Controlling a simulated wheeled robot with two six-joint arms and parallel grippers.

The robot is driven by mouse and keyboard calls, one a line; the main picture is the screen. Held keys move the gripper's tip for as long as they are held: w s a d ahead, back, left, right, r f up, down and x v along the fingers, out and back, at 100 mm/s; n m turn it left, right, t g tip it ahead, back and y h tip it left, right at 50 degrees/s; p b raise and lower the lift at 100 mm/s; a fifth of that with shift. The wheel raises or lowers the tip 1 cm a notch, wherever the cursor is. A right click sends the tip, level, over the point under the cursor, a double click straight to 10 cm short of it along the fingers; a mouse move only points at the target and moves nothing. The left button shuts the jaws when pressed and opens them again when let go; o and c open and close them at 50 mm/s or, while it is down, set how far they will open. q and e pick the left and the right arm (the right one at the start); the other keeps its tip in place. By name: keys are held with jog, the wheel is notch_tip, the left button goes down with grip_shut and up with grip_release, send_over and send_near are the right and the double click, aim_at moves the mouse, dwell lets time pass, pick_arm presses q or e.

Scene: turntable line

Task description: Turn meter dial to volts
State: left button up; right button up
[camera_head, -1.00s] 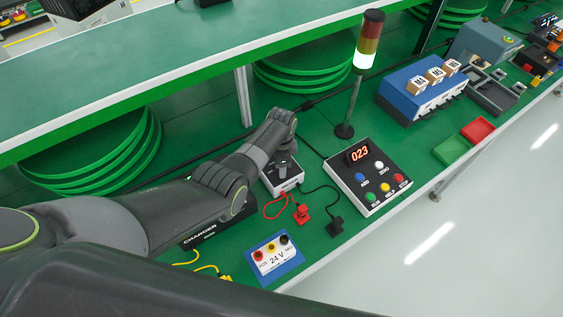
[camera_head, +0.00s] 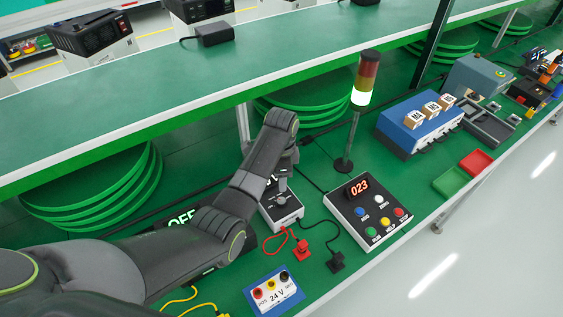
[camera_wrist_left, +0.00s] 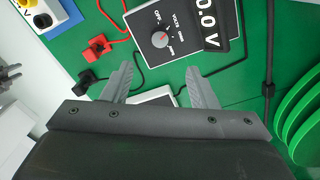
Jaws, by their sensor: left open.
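The meter (camera_head: 284,212) is a white box with a dark face on the green bench. In the left wrist view the meter (camera_wrist_left: 187,43) has a grey round dial (camera_wrist_left: 162,40) with a red mark, labels OFF and VOLTS, and a display (camera_wrist_left: 209,22) reading 0.0 V. The dial's exact setting is hard to tell. My left gripper (camera_head: 281,180) hangs just above the meter in the head view. In the left wrist view its open fingers (camera_wrist_left: 160,72) are empty and apart from the dial. My right gripper is not in view.
Red and black plugs (camera_head: 303,249) lie before the meter. A 24 V socket block (camera_head: 274,292) is nearer. A button panel (camera_head: 368,212) reading 023 and a lit signal tower (camera_head: 362,98) stand right. A shelf (camera_head: 180,95) runs behind my arm.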

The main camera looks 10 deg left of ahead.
pick_arm(q)
jog(key=shift+r+b, duration=0.35)
jog(key=shift+r, duration=2.3)
